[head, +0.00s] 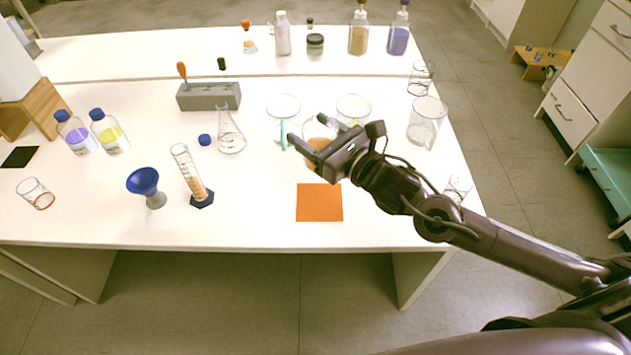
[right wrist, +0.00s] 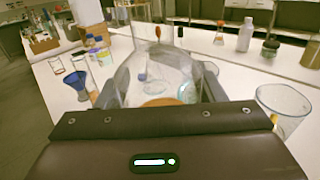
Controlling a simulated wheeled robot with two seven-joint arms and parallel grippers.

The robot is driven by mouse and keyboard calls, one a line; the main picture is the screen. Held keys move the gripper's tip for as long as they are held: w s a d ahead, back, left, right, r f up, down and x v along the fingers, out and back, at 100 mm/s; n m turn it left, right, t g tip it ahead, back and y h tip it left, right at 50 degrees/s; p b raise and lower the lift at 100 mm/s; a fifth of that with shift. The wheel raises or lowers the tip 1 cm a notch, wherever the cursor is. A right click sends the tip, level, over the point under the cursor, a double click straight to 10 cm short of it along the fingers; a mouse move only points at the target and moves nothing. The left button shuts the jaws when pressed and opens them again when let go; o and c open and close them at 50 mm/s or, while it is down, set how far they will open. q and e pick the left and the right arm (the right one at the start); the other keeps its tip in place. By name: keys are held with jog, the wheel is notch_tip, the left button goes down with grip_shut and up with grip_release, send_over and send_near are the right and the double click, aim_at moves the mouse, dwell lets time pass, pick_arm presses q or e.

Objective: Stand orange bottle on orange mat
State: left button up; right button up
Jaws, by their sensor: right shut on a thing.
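The orange mat (head: 320,203) is a flat square near the front edge of the white table in the head view, and it is bare. My right gripper (head: 307,129) is shut on the orange bottle (head: 316,144), just behind the mat and partly hiding the bottle. In the right wrist view the bottle (right wrist: 155,72) is a clear glass flask between the fingers, with orange at its bottom. It looks about upright there. Whether its base touches the table is hidden. My left gripper is not in view.
A blue funnel (head: 143,183) and a graduated cylinder (head: 187,172) stand left of the mat. A glass beaker (head: 425,122) stands to the right. A grey rack (head: 209,96) and a clear flask (head: 230,137) are behind to the left. Table around the mat is clear.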

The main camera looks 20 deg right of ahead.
notch_tip(320, 180, down, 13)
jog(key=shift+f, duration=0.15)
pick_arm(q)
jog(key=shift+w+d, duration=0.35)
pick_arm(e)
jog(key=shift+f, duration=0.15)
jog(key=o, duration=1.2)
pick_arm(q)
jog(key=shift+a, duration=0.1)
